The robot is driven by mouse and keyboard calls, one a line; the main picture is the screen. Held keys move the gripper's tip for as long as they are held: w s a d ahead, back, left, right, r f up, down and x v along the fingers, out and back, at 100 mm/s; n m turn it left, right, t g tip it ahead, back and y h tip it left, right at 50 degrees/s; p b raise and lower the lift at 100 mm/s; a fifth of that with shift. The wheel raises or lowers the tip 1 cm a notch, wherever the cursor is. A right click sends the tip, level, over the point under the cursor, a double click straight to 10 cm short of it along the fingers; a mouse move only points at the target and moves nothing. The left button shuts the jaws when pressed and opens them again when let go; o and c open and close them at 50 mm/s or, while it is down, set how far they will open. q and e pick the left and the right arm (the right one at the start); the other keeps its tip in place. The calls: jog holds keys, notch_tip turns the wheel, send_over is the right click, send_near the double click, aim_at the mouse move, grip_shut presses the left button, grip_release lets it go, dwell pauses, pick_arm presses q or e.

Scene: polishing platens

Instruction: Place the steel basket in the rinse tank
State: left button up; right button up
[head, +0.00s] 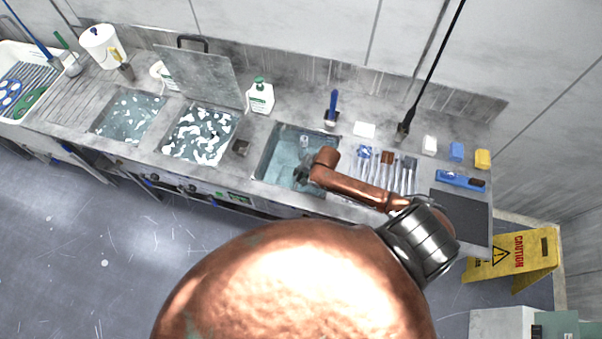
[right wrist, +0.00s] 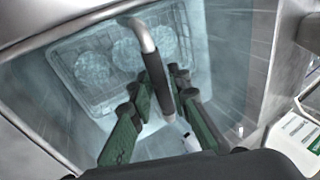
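My right gripper (head: 305,173) is over the right-hand sink tank (head: 273,153), which holds clear bluish water. In the right wrist view, the gripper's green fingers (right wrist: 161,88) close from both sides on the dark grip of a bent steel handle (right wrist: 144,37). The handle belongs to the steel wire basket (right wrist: 80,84), which lies inside the tank and looks under water. Round pale discs (right wrist: 130,55) show in the basket. Whether the basket rests on the tank floor I cannot tell. In the head view the gripper and arm hide the basket. My left gripper is not in view.
Two tanks with white foam, the middle one (head: 200,135) and the left one (head: 128,116), lie to the left. A raised lid (head: 203,76) and a white bottle (head: 260,97) stand behind. Tools (head: 388,170) lie on the right. A yellow caution sign (head: 512,255) stands on the floor.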

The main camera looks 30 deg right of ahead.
jog(key=shift+o, duration=1.2)
jog(key=v, duration=1.2)
jog(key=shift+r, duration=0.1)
